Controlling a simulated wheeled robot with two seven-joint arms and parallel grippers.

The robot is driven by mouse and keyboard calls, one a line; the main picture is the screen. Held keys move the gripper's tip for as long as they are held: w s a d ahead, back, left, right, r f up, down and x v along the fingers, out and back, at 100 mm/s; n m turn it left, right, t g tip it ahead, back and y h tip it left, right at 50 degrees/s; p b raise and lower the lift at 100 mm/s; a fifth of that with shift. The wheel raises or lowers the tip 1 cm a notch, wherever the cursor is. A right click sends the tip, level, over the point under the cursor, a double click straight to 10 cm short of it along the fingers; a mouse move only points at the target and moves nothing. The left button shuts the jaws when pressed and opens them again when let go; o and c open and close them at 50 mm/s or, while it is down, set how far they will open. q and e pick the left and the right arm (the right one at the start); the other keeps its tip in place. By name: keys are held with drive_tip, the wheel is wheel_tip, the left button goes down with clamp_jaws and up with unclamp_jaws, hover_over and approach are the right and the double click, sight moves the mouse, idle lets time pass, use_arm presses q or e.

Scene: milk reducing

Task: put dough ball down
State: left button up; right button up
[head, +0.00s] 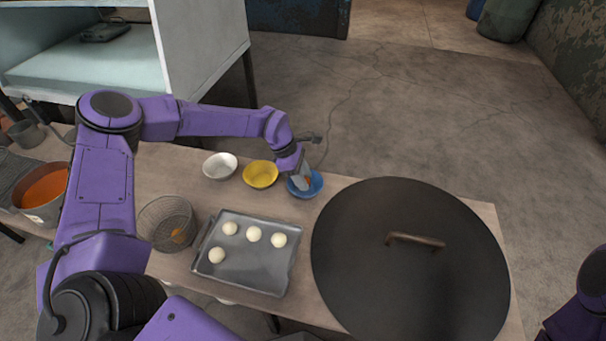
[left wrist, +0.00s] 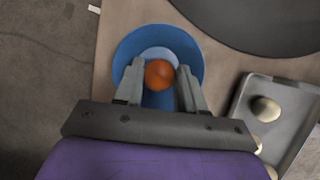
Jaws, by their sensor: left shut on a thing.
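My left gripper (head: 305,183) (left wrist: 160,80) is at the blue bowl (head: 317,190) (left wrist: 190,48), its fingers pointing down over the bowl. In the left wrist view an orange-brown ball (left wrist: 159,74) sits between the fingertips, with the gripper shut on it. The bowl's blue inside surrounds the ball in that view; I cannot tell whether the ball touches the bowl. Several pale dough balls (head: 254,234) lie on the grey metal tray (head: 252,270), to the left of and nearer than the bowl. My right gripper is out of view; only purple arm shows at the lower right.
A yellow bowl (head: 260,174) and a white bowl (head: 220,166) stand left of the blue bowl. A large dark round lid (head: 400,285) with a handle fills the table's right side. A wire basket (head: 166,222) and a pot of orange liquid (head: 44,187) are at left.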

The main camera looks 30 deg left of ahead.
use_arm(q)
drive_tip(key=o, duration=0.8)
wheel_tip(320, 180, up, 7)
drive_tip(key=p, duration=0.5)
drive_tip(key=shift+r, duration=0.1)
